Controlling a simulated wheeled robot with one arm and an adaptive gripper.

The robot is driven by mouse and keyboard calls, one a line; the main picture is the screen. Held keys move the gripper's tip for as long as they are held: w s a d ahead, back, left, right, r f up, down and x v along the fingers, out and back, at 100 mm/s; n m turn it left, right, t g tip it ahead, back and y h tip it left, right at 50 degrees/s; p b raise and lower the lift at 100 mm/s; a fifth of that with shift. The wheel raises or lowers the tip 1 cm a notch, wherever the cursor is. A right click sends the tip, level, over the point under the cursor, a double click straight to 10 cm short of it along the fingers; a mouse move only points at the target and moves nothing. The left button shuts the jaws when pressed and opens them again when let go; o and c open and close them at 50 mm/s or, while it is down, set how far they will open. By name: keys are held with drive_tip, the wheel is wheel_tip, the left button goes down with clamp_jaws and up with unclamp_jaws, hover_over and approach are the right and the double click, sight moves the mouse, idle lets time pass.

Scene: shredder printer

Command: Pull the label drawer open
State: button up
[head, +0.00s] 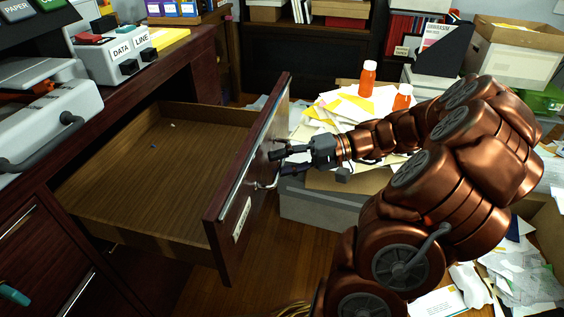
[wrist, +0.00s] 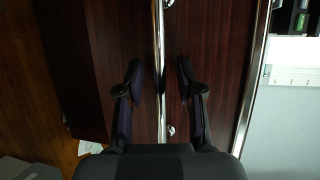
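The label drawer (head: 217,240) extends far out of the dark wood desk, its wooden inside in view. Its dark red front carries a pale label (head: 241,219) and a metal handle (head: 267,182). The handle bar (wrist: 158,45) runs upright through the middle of the wrist view. My gripper (head: 277,163) is at the drawer front by the handle. In the wrist view my gripper (wrist: 160,92) has its two dark fingers spread, one on each side of the bar, with a gap on both sides. It holds nothing.
Two tiny objects lie in the otherwise bare drawer. A box heaped with papers (head: 325,212) and two orange bottles (head: 367,78) stand beyond the drawer front. The DATA LINE device (head: 112,57) sits on the desk. Loose papers (head: 515,270) cover the lower right; some wooden floor (head: 290,265) is clear.

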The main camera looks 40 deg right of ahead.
drive_tip(key=v, duration=1.2)
idle(0.6)
drive_tip(key=s+a+r+n+g+h+p, duration=0.15)
drive_tip(key=a+r+g+p, duration=0.35)
drive_tip(key=a+r+p, duration=0.5)
drive_tip(key=a+r+n+g+h+p, duration=0.2)
drive_tip(key=a+r+g+h+p, duration=0.15)
drive_tip(key=a+r+p, duration=0.6)
drive_tip(key=s+a+r+n+h+p, duration=0.1)
drive_tip(key=s+r+h+p, duration=0.3)
drive_tip(key=p, duration=0.7)
drive_tip(key=s+a+r+n+h+p, duration=0.1)
drive_tip(key=s+a+r+h+p, duration=0.3)
drive_tip(key=s+r+p, duration=0.5)
drive_tip(key=r+h+p, duration=0.1)
drive_tip(key=p, duration=0.2)
drive_tip(key=shift+a+r+n, duration=0.25)
drive_tip(key=shift+r+n, duration=0.1)
drive_tip(key=shift+r, duration=0.05)
